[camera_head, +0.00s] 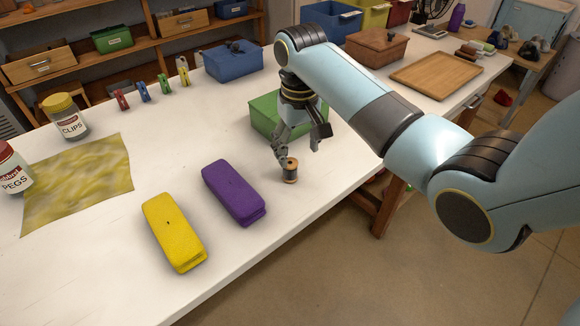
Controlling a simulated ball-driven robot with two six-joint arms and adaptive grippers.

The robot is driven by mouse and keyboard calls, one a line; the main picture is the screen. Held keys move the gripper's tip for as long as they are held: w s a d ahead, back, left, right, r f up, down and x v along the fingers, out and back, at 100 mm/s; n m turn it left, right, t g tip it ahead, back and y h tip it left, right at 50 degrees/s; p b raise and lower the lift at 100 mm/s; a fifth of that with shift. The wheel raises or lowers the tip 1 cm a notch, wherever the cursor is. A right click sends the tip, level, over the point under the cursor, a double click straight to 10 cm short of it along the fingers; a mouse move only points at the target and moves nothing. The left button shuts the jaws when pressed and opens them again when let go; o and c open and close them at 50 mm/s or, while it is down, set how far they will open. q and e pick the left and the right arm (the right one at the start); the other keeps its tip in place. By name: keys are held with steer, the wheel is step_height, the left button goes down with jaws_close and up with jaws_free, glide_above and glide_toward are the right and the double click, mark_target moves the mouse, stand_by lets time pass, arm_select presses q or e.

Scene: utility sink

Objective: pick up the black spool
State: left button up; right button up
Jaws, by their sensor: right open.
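The black spool (290,172), dark thread between light wooden ends, stands upright on the white table near its front edge. My right gripper (296,157) comes down from above, fingers pointing down. It is open, with one finger close by the spool's upper left and the other to the right and higher. I cannot tell whether a finger touches the spool. My left gripper is not in view.
A green box (262,117) stands just behind the gripper. Purple (233,193) and yellow (173,232) blocks lie left of the spool. A mottled yellow cloth (80,183) and two jars lie farther left. Several clothespins stand behind. The white table (170,155) is clear between.

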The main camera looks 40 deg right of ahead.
mark_target(290, 163)
steer(key=w+r, duration=0.2)
steer(key=shift+w+d+r, duration=0.1)
steer(key=shift+w+r, duration=0.05)
steer(key=shift+w, duration=0.25)
step_height(290, 163, down, 5)
steer(key=shift+r, duration=0.15)
steer(key=f, duration=0.3)
steer(key=s+f, duration=0.1)
steer(key=f, duration=0.1)
steer(key=shift+a, duration=0.4)
steer(key=shift+f, duration=0.35)
steer(key=shift+c, duration=0.2)
steer(key=c, duration=1)
steer(key=shift+o, duration=0.2)
steer(key=shift+r, duration=0.15)
